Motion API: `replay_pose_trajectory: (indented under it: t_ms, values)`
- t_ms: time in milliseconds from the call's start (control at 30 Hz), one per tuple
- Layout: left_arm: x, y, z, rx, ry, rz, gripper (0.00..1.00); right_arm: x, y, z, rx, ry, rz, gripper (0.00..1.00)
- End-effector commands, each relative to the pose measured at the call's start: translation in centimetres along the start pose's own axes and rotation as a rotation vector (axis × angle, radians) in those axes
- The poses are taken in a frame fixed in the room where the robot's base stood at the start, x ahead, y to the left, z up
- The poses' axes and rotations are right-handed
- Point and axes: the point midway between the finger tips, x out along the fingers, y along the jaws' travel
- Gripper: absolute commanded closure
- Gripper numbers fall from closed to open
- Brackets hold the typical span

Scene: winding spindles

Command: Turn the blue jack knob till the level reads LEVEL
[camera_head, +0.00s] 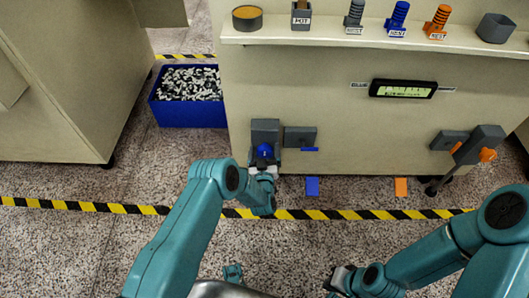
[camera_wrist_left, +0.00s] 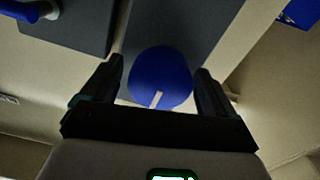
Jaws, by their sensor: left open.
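The blue jack knob (camera_head: 264,151) is on a dark grey block low on the front of the beige machine. In the left wrist view the round knob (camera_wrist_left: 161,72) has a pale mark on its lower part. My left gripper (camera_head: 264,166) is at the knob. Its open fingers (camera_wrist_left: 160,82) stand on either side of the knob, with gaps showing. The level display (camera_head: 403,89) is a black-framed panel with a lit greenish face; its text is too small to read. My right gripper (camera_head: 341,278) is low in the head view, away from the machine; its jaws are unclear.
A grey block (camera_head: 300,137) with a blue handle sits right of the knob. A grey crank with an orange knob (camera_head: 487,155) is farther right. A shelf (camera_head: 270,37) holds spindles and pots. A blue bin (camera_head: 189,113) stands left. Striped tape (camera_head: 350,215) crosses the floor.

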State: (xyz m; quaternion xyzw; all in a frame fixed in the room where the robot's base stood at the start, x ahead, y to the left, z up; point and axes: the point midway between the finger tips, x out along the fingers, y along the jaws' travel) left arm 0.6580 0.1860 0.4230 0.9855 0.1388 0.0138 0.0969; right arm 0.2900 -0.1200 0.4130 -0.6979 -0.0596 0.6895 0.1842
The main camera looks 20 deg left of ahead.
Motion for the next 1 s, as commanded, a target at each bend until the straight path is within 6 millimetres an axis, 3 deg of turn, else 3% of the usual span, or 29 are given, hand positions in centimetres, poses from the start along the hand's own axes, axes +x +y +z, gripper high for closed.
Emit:
replay_pose_trajectory:
  t_ms: [100, 167, 267, 300, 667, 1000]
  values:
    - [0.0, 0.0, 0.0, 0.000, 0.000, 0.000, 0.12, 0.0, 0.0, 0.0, 0.000, 0.000, 0.000, 1.00]
    - [0.0, 0.0, 0.0, 0.000, 0.000, 0.000, 0.28, 0.0, 0.0, 0.0, 0.000, 0.000, 0.000, 1.00]
    - [0.0, 0.0, 0.0, 0.000, 0.000, 0.000, 0.61, 0.0, 0.0, 0.0, 0.000, 0.000, 0.000, 1.00]
    - [0.0, 0.0, 0.0, 0.000, 0.000, 0.000, 0.64, 0.0, 0.0, 0.0, 0.000, 0.000, 0.000, 1.00]
    - [0.0, 0.0, 0.1, -0.054, 0.000, 0.000, 0.64, 0.3, 0.1, 0.0, 0.000, 0.000, 0.000, 1.00]
    - [0.0, -0.1, 0.2, -0.302, 0.000, 0.000, 0.64, 1.4, 0.5, 0.0, 0.000, 0.000, 0.000, 1.00]
